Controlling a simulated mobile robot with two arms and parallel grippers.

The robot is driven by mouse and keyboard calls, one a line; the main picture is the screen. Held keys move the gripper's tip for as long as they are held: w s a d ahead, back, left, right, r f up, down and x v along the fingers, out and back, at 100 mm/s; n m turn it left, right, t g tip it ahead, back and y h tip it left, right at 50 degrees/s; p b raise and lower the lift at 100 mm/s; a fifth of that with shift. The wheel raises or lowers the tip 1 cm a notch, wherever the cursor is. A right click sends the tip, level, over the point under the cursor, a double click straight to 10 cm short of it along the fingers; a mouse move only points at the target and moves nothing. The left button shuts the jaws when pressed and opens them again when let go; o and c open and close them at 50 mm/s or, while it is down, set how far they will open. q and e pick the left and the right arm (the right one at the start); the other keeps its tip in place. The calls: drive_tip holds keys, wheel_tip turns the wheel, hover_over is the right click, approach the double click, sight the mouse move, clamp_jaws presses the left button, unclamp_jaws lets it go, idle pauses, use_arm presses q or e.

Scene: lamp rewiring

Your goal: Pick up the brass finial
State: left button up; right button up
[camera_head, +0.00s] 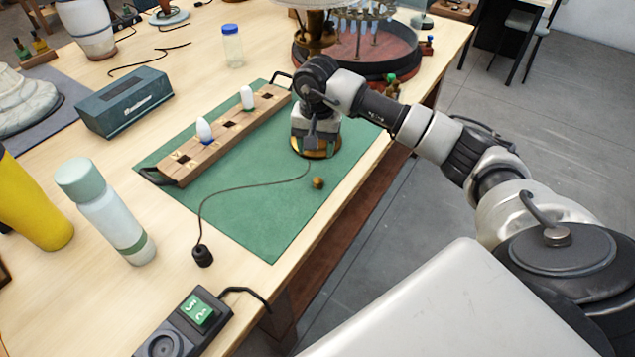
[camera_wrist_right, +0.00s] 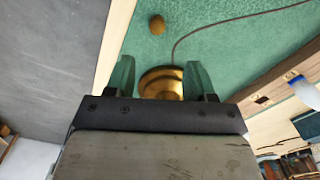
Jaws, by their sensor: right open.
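The brass finial (camera_head: 318,183) is a small round brown-gold knob lying on the green mat (camera_head: 265,225), near the mat's right edge. It also shows at the top of the right wrist view (camera_wrist_right: 157,24), beyond my fingertips. My right gripper (camera_head: 313,140) is over the round brass lamp base (camera_head: 316,153), behind the finial in the head view. In the right wrist view my right gripper (camera_wrist_right: 158,62) has its two green fingers apart, with the brass base (camera_wrist_right: 160,82) showing between them. Nothing is held, and the finial is clear of the fingers. My left gripper is out of view.
A dark cord (camera_head: 230,190) runs from the lamp base across the mat to a black plug end (camera_head: 202,256). A wooden rack (camera_head: 225,138) with two bulbs lies along the mat's left side. The mat around the finial is bare.

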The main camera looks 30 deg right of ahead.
drive_tip(key=p, duration=0.1)
hover_over(318, 181)
drive_tip(key=f, duration=0.5)
drive_tip(key=shift+w+f, duration=0.2)
drive_tip(key=shift+w, duration=0.1)
drive_tip(key=f, duration=0.1)
drive_tip(key=f+p, duration=0.2)
drive_tip(key=f, duration=0.1)
drive_tip(key=shift+s+a+f, duration=0.1)
drive_tip(key=shift+s, duration=0.25)
drive_tip(key=shift+f, duration=0.55)
drive_tip(key=c, duration=1)
